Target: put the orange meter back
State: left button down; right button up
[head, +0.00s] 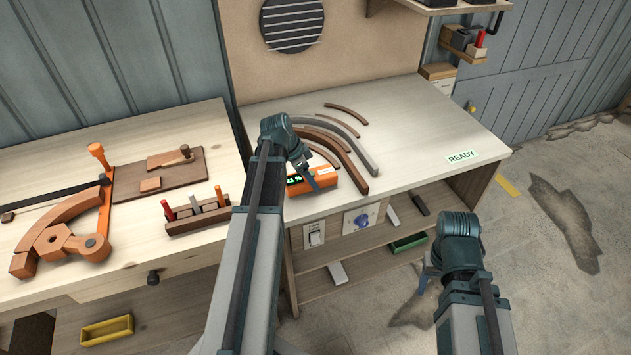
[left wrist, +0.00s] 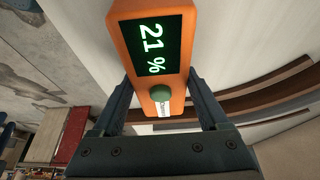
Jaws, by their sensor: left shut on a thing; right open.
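The orange meter (head: 326,180) is at the front edge of the right-hand bench, below the curved wooden strips. In the left wrist view the orange meter (left wrist: 122,42) has a dark screen reading 21 % in green and a green knob. My left gripper (head: 311,178) is shut on the meter, with one finger on each side of it. I cannot tell whether the meter touches the bench top. My right gripper (head: 428,272) is open and empty, low in front of the bench on the right.
Curved strips (head: 345,148) lie on the right bench (head: 420,130), near a READY label (head: 462,156). The bench's right part is clear. The left bench (head: 120,250) holds an orange-and-wood jig (head: 75,230) and a tool rack (head: 198,217). A shelf (head: 370,262) below holds small items.

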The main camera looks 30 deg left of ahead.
pick_arm(q)
jog(key=shift+s+a+r, duration=0.1)
jog(key=shift+a, duration=0.05)
jog(key=shift+c, duration=1.7)
grip_release()
jog(key=shift+f, duration=0.2)
jog(key=o, duration=0.3)
jog(key=shift+o, duration=0.2)
jog(key=shift+r, duration=0.15)
jog(key=shift+r+p, duration=0.35)
jog(key=p+v, duration=1)
jog(key=v, duration=0.1)
jog(key=shift+s+r+p, duration=0.15)
jog(key=shift+r+p, duration=0.05)
jog(key=shift+p, duration=0.1)
